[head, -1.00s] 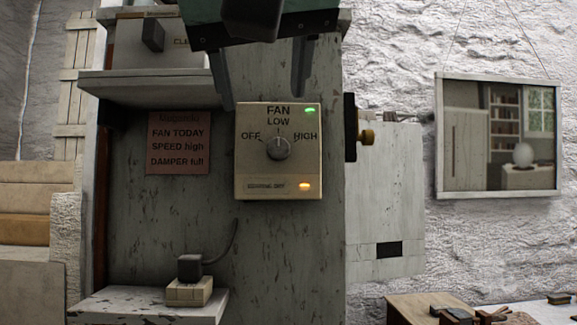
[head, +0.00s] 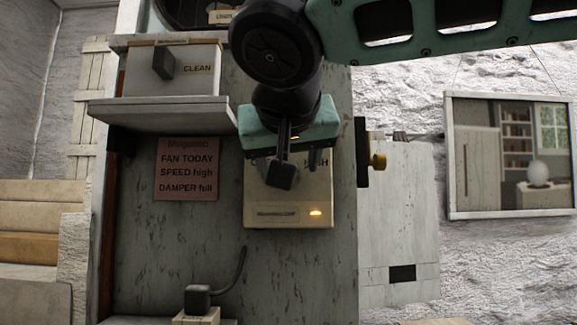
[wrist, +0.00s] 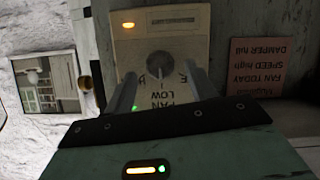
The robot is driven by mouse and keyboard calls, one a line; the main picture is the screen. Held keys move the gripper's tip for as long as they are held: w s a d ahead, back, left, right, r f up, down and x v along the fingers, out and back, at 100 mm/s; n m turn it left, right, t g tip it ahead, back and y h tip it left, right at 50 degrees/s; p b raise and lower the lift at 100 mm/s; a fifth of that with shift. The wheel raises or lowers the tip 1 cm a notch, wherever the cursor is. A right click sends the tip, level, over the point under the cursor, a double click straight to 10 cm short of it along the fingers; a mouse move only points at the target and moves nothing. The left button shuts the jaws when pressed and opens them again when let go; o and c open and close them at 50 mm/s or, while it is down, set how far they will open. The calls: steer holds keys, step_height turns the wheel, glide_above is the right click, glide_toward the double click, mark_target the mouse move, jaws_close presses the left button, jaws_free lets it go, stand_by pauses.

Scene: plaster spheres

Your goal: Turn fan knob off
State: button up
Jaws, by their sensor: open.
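The fan control box (head: 290,212) is a cream panel on the grey board, with an amber light lit at its bottom. My gripper (head: 298,168) is in front of it in the head view and hides the knob and most labels there. In the wrist view, which is upside down, the grey round knob (wrist: 160,65) shows below the box's amber light, with LOW and FAN printed beyond it and a green light lit. My open gripper (wrist: 159,75) has one finger on each side of the knob. I cannot tell whether the fingers touch it.
A pink note (head: 187,168) reads FAN TODAY, SPEED high. A brass knob (head: 378,161) sticks out right of the panel. A black plug (head: 197,299) stands below.

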steer(key=shift+x, duration=1.35)
steer(key=c, duration=1)
steer(key=n+h, duration=0.1)
steer(key=n, duration=0.1)
steer(key=n+h, duration=0.2)
steer(key=n, duration=0.1)
steer(key=n+t+h, duration=0.1)
steer(key=n+h, duration=0.1)
steer(key=n, duration=0.1)
steer(key=shift+a+f, duration=0.2)
steer(key=shift+a, duration=0.15)
steer(key=shift+n, duration=0.4)
